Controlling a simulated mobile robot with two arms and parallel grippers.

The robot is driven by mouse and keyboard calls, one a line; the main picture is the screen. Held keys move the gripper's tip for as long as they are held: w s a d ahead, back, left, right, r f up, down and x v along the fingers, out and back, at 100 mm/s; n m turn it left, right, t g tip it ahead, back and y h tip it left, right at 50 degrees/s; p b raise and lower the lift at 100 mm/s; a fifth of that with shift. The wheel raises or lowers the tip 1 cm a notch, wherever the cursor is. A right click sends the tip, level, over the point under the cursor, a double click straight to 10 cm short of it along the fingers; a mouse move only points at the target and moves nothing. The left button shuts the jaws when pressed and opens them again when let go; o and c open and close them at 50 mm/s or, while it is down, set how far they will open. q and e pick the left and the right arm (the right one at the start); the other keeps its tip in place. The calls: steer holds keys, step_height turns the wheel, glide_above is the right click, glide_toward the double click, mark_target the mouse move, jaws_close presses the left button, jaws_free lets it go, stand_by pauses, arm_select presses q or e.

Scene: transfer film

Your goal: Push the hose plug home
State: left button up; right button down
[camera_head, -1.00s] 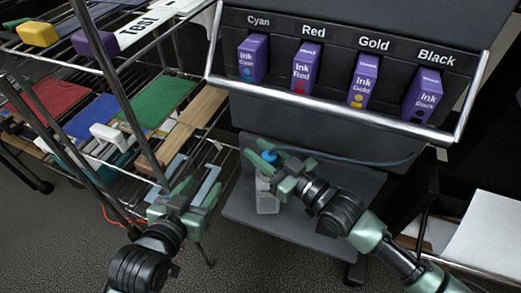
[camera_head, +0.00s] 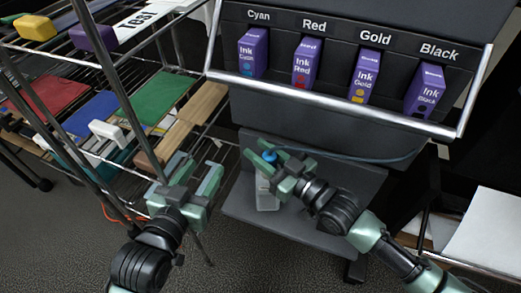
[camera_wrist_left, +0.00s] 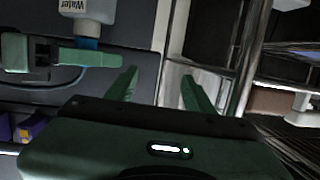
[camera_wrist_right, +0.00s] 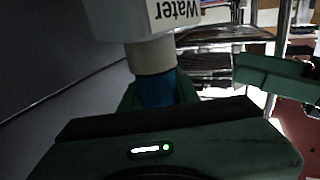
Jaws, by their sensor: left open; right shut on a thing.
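A bottle (camera_head: 267,196), labelled Water in the right wrist view (camera_wrist_right: 185,14), stands on a dark shelf (camera_head: 318,225) of the machine. A blue hose plug (camera_head: 269,157) is at its neck; it also shows in the right wrist view (camera_wrist_right: 156,88). How deep the plug sits is hidden. A blue hose (camera_head: 345,160) runs right from it along the machine. My right gripper (camera_head: 258,153) is shut on the plug. My left gripper (camera_head: 196,172) is open and empty, left of the bottle and apart from it; its fingers show in the left wrist view (camera_wrist_left: 158,90).
A wire rack (camera_head: 150,170) with coloured sheets and boxes stands at the left, close to my left gripper. Above the shelf, a metal rail (camera_head: 330,108) crosses the machine below several purple ink boxes (camera_head: 308,62). White paper (camera_head: 485,228) lies at the lower right.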

mark_target(275, 165)
steer(key=shift+f, duration=0.4)
steer(key=c, duration=1)
jaws_free()
arm_select(q)
steer(key=shift+w+d+r+t, duration=0.15)
steer(key=shift+r+t, duration=0.1)
steer(key=shift+r, duration=0.15)
steer(key=shift+w+d+r+t, duration=0.1)
steer(key=shift+r+t, duration=0.15)
steer(key=shift+r, duration=0.15)
arm_select(e)
steer(key=shift+o, duration=0.2)
steer(key=shift+s+d, duration=0.1)
steer(key=shift+d, duration=0.05)
arm_select(q)
steer(key=s+a+f+g+y+p, duration=0.1)
steer(key=s+a+f+g, duration=0.1)
steer(key=f, duration=0.5)
steer(key=shift+s+g, duration=0.85)
steer(key=shift+g, duration=0.35)
arm_select(e)
steer(key=v, duration=0.7)
steer(key=shift+s+d, duration=0.15)
steer(key=shift+d, duration=0.05)
arm_select(q)
steer(key=shift+f, duration=0.1)
